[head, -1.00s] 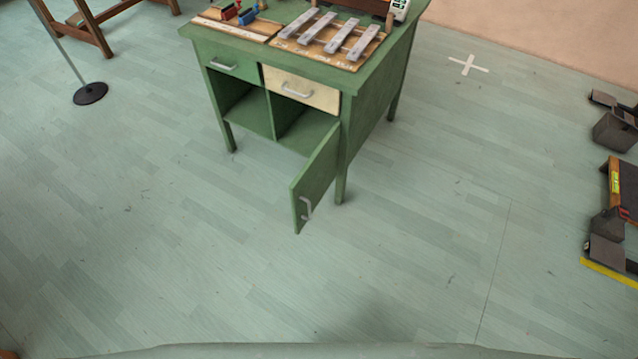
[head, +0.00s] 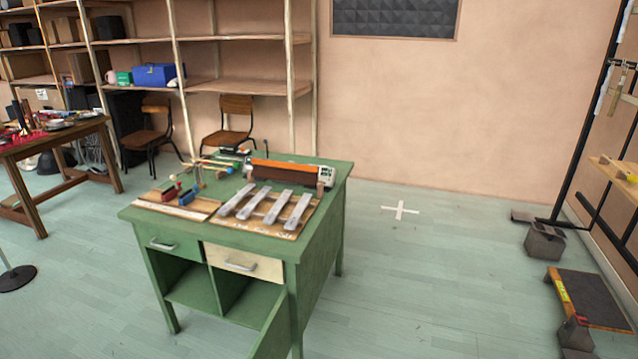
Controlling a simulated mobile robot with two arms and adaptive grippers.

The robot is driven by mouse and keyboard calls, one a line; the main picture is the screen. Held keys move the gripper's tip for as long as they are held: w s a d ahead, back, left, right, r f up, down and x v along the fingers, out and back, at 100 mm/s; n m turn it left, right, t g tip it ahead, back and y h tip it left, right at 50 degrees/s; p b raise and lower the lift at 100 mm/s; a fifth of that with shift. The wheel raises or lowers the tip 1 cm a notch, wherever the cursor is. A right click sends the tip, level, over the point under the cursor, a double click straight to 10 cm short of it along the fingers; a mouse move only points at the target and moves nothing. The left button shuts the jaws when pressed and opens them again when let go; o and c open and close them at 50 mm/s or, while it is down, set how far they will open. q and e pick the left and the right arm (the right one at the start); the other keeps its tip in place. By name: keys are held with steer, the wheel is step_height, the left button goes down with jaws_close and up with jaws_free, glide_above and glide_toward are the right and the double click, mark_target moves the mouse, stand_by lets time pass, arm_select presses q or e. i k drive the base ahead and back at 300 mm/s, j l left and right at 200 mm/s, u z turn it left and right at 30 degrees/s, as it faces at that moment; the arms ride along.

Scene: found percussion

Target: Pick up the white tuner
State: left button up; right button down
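A small white device with a dark screen, which looks like the white tuner (head: 326,177), stands at the back right corner of the green desk (head: 335,190). It is beside the right end of a long orange-brown and dark object (head: 284,171). Neither of my grippers shows in the head view, so nothing is seen touching the device.
Metal bars on a wooden board (head: 268,211) lie at the desk's front right. A board with red and blue clamps (head: 180,201) is at its left. The cabinet door (head: 272,330) hangs open in front. Floor right of the desk is clear around a white cross (head: 400,210).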

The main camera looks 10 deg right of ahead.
mark_target(327, 174)
steer(key=i+l+z, duration=0.25)
steer(key=i+l, duration=0.15)
steer(key=i+l+z, duration=0.55)
steer(key=i, duration=0.4)
steer(key=i+l+z, duration=0.25)
steer(key=i, duration=0.25)
steer(key=i+j, duration=0.1)
steer(key=i, duration=2.1)
steer(key=i+u, duration=0.25)
steer(key=i, duration=0.55)
steer(key=i+l+u, duration=0.15)
steer(key=i+u, duration=0.15)
steer(key=i, duration=0.55)
steer(key=i+u, duration=0.2)
steer(key=u, duration=0.3)
steer(key=i+u, duration=0.25)
steer(key=u, duration=0.25)
steer(key=i+l+u, duration=0.1)
steer(key=u, duration=0.4)
steer(key=i+l+u, duration=0.25)
steer(key=u, duration=0.25)
